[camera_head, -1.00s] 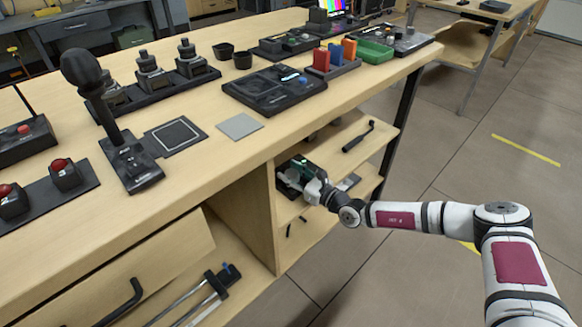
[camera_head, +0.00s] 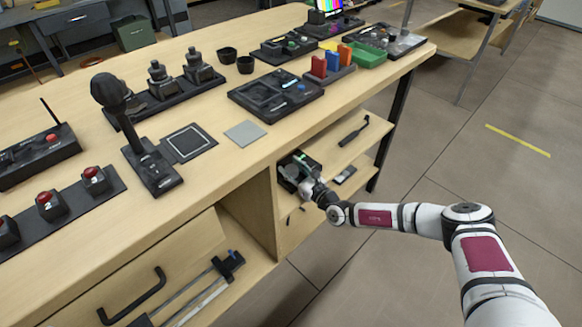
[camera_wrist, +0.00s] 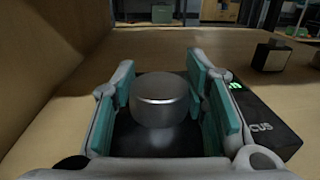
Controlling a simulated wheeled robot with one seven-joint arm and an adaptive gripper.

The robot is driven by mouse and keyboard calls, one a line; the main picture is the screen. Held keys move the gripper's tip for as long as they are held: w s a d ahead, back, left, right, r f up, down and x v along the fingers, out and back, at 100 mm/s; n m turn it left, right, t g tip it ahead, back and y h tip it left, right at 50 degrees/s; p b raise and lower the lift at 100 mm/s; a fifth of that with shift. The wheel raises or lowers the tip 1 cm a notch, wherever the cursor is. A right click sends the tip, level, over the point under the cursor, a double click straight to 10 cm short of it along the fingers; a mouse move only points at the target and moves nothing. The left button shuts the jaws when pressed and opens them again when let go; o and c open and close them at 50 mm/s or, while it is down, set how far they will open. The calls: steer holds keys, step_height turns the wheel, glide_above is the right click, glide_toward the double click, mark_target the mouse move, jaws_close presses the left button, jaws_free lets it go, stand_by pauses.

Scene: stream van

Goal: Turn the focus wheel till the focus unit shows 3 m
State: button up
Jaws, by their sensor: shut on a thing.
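The focus unit (camera_head: 289,170) is a dark box on the shelf under the bench top. In the wrist view it shows (camera_wrist: 262,118) with part of its lettering, "CUS", and a small green display (camera_wrist: 236,86) whose reading I cannot make out. The focus wheel (camera_wrist: 160,100) is a smooth silver knob on top of the unit. My gripper (camera_wrist: 162,98) has its teal-padded fingers on both sides of the wheel and is shut on it. In the head view my gripper (camera_head: 310,188) reaches into the shelf and hides part of the unit.
The shelf also holds a black-handled tool (camera_head: 353,130) and a small flat device (camera_head: 344,175). A wooden panel (camera_wrist: 50,65) rises close on the left in the wrist view. A dark block (camera_wrist: 271,56) stands beyond the unit. The bench top (camera_head: 215,175) lies above.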

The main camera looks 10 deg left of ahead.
steer(key=shift+w+d, duration=0.15)
steer(key=shift+d, duration=0.1)
steer(key=o, duration=1.2)
steer(key=shift+c, duration=0.2)
steer(key=shift+a, duration=0.1)
steer(key=shift+f, duration=0.1)
steer(key=shift+s, duration=0.2)
steer(key=v, duration=1.2)
